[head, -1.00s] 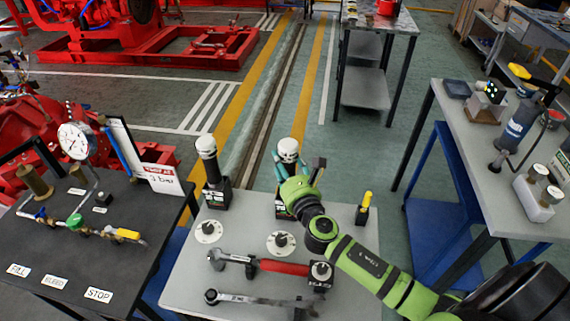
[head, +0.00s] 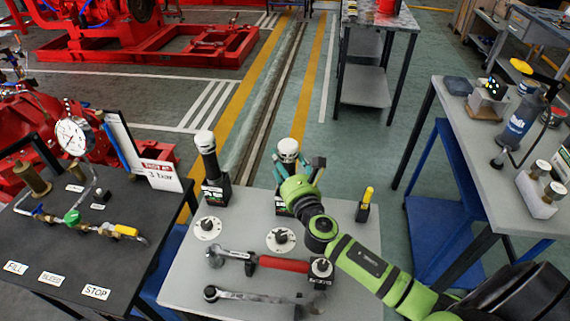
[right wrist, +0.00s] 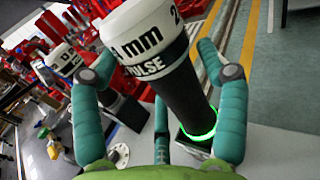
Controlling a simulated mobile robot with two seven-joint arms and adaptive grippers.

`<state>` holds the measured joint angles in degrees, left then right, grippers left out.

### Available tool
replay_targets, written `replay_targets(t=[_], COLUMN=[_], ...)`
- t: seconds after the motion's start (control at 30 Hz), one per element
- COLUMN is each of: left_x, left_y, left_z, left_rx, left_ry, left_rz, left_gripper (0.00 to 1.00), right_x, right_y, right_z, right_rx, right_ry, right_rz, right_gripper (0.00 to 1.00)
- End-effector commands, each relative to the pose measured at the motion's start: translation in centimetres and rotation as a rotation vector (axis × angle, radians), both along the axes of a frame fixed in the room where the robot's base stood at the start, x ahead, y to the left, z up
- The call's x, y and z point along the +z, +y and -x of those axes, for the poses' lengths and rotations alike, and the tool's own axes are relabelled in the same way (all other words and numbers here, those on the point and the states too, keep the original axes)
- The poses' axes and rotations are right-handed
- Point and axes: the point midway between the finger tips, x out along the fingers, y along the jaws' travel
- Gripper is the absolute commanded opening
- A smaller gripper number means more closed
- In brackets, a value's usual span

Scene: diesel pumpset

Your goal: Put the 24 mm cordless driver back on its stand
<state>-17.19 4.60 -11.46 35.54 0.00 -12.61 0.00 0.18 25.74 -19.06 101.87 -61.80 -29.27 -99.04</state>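The 24 mm driver, white-capped with a black body, stands at the back of the grey bench in the head view (head: 288,150). In the right wrist view (right wrist: 150,48) its label shows "mm" and "PULSE". Its foot sits in a dark stand (right wrist: 200,148), with a lit green ring around it. The stand shows partly in the head view (head: 281,206). My right gripper (right wrist: 158,55) has its teal fingers on both sides of the driver, apart, with a gap beside the body. Its green arm hides part of the stand. My left gripper is out of view.
A second white-capped driver (head: 206,150) stands close on the left. Two wrenches (head: 270,264) (head: 255,297), round discs (head: 281,240) and a yellow-handled tool (head: 367,198) occupy the bench. A gauge table (head: 130,262) is at left, another bench (head: 455,130) at right.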

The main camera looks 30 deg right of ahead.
Motion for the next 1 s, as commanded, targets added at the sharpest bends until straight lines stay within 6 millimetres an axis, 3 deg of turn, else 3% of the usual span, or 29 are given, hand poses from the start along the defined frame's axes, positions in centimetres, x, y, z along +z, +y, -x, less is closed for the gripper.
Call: replay_targets(t=[0.33,0.47,0.8,1.0], left_x=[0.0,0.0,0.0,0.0], left_y=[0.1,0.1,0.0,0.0], left_z=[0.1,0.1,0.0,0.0], left_rx=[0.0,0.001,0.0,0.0], left_ry=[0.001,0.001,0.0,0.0], left_rz=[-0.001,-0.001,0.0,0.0], left_gripper=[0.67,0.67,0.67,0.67], right_x=[-0.5,-0.5,-0.4,-0.3], right_y=[0.0,0.2,1.0,1.3], right_z=[0.2,1.2,8.0,10.9], right_rx=[0.0,0.001,0.001,0.0], right_ry=[0.01,0.01,0.008,0.005], right_rz=[-0.001,-0.001,-0.001,0.0], right_gripper=[0.85,0.85,0.85,0.85])
